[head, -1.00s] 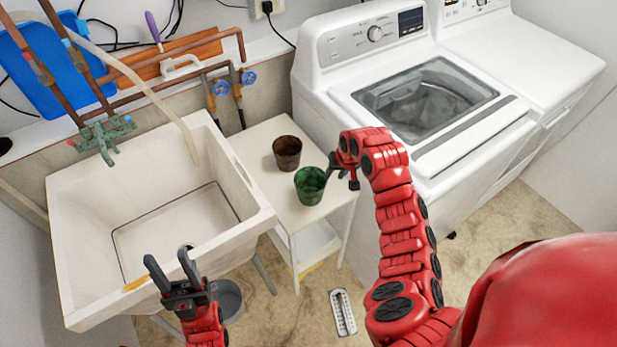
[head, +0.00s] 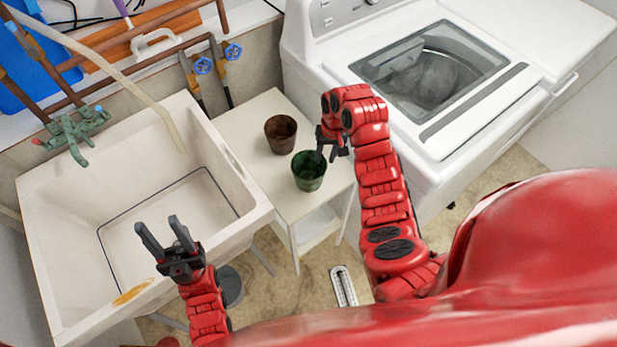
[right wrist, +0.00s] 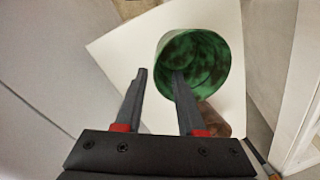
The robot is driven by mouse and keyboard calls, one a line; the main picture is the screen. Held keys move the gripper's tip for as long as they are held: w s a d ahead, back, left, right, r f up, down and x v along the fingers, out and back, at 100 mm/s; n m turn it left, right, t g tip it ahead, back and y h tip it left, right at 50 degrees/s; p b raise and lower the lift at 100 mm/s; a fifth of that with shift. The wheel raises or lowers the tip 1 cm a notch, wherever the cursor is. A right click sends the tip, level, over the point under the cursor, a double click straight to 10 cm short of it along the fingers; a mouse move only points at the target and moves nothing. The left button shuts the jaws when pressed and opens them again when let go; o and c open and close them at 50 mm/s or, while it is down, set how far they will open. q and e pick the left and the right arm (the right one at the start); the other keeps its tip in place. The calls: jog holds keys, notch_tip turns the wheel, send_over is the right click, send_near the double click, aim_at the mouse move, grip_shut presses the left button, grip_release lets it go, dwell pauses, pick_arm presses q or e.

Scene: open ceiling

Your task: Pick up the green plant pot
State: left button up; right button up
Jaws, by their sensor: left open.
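The green plant pot (head: 309,176) stands upright on a small white table (head: 242,128). My right gripper (head: 326,156) is at the pot's rim, on the right side in the head view. In the right wrist view the right gripper (right wrist: 160,74) is open. One finger overlaps the mouth of the green pot (right wrist: 207,62) and the other is outside its wall, with the near rim between them. I cannot tell whether either finger touches it. My left gripper (head: 160,226) is open and empty above the sink.
A brown pot (head: 281,135) stands close behind the green one on the table. The white sink (head: 75,215) is at left. A washing machine (head: 465,115) stands close to the table at right. A power strip (head: 343,286) lies on the floor.

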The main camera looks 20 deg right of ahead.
aim_at(323, 170)
notch_tip(323, 170, down, 2)
jog(key=shift+s+a+f+p, duration=0.1)
jog(key=shift+s+a+p, duration=0.05)
jog(key=shift+p, duration=0.45)
jog(key=shift+f, duration=0.2)
jog(key=shift+f+p, duration=0.45)
jog(key=shift+p, duration=0.05)
jog(key=f, duration=0.1)
jog(key=f+p, duration=0.1)
jog(key=f, duration=0.1)
jog(key=shift+s+a, duration=0.2)
jog(key=shift+s, duration=0.1)
jog(key=shift+f+p, duration=0.35)
jog(key=shift+f, duration=0.05)
jog(key=shift+w+f, duration=0.1)
jog(key=shift+f, duration=0.3)
grip_shut()
